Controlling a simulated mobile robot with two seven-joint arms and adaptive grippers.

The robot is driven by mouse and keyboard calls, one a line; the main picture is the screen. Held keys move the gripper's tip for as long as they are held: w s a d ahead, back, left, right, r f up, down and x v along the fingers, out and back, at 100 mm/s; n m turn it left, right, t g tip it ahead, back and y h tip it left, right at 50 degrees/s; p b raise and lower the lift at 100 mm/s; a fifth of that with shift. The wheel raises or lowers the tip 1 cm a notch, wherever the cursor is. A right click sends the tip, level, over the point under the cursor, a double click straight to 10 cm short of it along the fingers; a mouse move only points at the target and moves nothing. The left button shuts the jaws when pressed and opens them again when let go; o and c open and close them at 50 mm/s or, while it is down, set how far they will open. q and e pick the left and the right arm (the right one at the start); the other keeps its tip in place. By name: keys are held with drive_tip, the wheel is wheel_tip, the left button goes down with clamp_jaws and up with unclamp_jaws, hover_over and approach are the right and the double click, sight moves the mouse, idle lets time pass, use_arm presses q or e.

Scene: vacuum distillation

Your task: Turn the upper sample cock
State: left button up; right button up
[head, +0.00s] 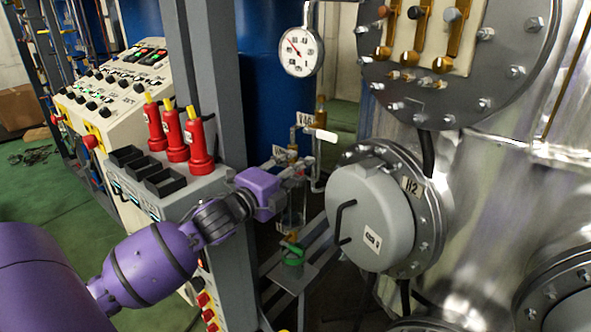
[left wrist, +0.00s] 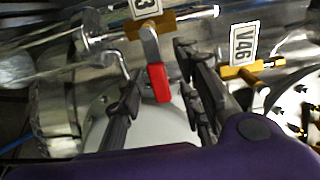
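My left gripper (head: 288,180) reaches in from the left to the pipework beside the steel vessel. In the left wrist view its dark fingers (left wrist: 160,78) are open, one on each side of a red lever handle (left wrist: 158,84). I see gaps between the lever and both fingers, so it does not look gripped. The lever hangs from a brass cock body (left wrist: 150,27) under a tag ending in 3. The V46 tag (left wrist: 243,42) and its brass valve (left wrist: 250,70) are to its right; the tag also shows in the head view (head: 305,118). My right gripper is not in view.
A pressure gauge (head: 301,51) is above the pipework. The grey H2 cover (head: 368,217) and its bolted flange are close on the right. A grey post (head: 212,80) and a panel with red-and-yellow devices (head: 172,133) are on the left. A glass vessel (head: 293,208) is below the gripper.

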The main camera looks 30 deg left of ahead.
use_arm(q)
drive_tip(key=shift+w, duration=0.1)
clamp_jaws()
idle(0.5)
